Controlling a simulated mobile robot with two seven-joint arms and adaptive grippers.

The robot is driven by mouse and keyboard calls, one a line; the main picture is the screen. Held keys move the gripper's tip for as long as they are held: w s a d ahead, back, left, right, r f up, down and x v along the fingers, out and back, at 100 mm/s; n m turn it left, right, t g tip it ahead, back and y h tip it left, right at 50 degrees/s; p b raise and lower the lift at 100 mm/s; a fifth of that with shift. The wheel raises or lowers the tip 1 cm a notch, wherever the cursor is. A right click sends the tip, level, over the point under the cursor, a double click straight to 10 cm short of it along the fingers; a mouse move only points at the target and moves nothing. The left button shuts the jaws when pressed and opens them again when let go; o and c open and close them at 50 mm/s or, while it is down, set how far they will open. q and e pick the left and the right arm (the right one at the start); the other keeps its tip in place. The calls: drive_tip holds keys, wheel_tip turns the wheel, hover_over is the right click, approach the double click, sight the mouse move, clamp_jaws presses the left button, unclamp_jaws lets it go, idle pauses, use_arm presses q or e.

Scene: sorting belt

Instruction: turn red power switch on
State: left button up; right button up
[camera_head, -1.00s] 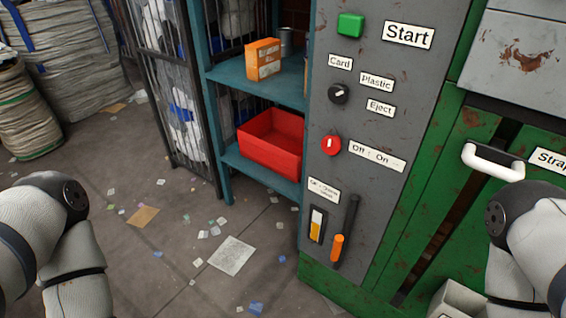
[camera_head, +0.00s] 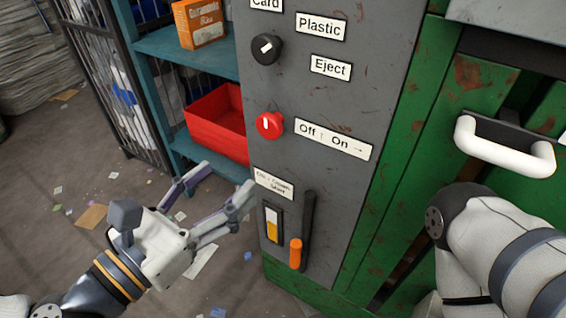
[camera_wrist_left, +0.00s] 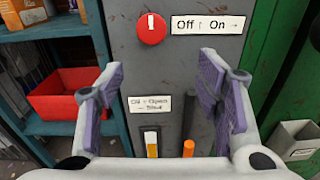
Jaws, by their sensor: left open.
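The red power switch (camera_head: 269,125) is a round red knob with a white mark on the grey panel (camera_head: 330,90). The label "Off : On" (camera_head: 333,139) is to its right. In the left wrist view the switch (camera_wrist_left: 151,28) shows at the top centre, beyond the fingers, with its white mark upright. My left gripper (camera_head: 216,190) is open and empty, below and to the left of the switch, apart from it. In the left wrist view its purple-padded fingers (camera_wrist_left: 163,90) stand wide apart before the panel. My right gripper is out of view; only my right arm shows.
A black selector knob (camera_head: 266,49) sits above the switch. Below it are a yellow-white gauge (camera_head: 272,226) and an orange-handled lever (camera_head: 296,252). A teal shelf (camera_head: 190,50) with a red bin (camera_head: 217,124) stands left. A white handle (camera_head: 505,150) juts out at right.

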sight(266, 129)
use_arm(q)
drive_tip(key=shift+t, duration=0.3)
drive_tip(key=x, duration=0.4)
drive_tip(key=b+x, duration=0.1)
drive_tip(key=x, duration=0.2)
drive_tip(key=r+b+x, duration=0.1)
drive_tip(key=x, duration=0.3)
drive_tip(key=shift+w+a+r, duration=0.15)
drive_tip(key=shift+w+a, duration=0.1)
drive_tip(key=shift+w, duration=0.3)
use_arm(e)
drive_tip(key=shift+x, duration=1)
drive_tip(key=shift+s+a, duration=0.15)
use_arm(q)
drive_tip(key=c, duration=1.2)
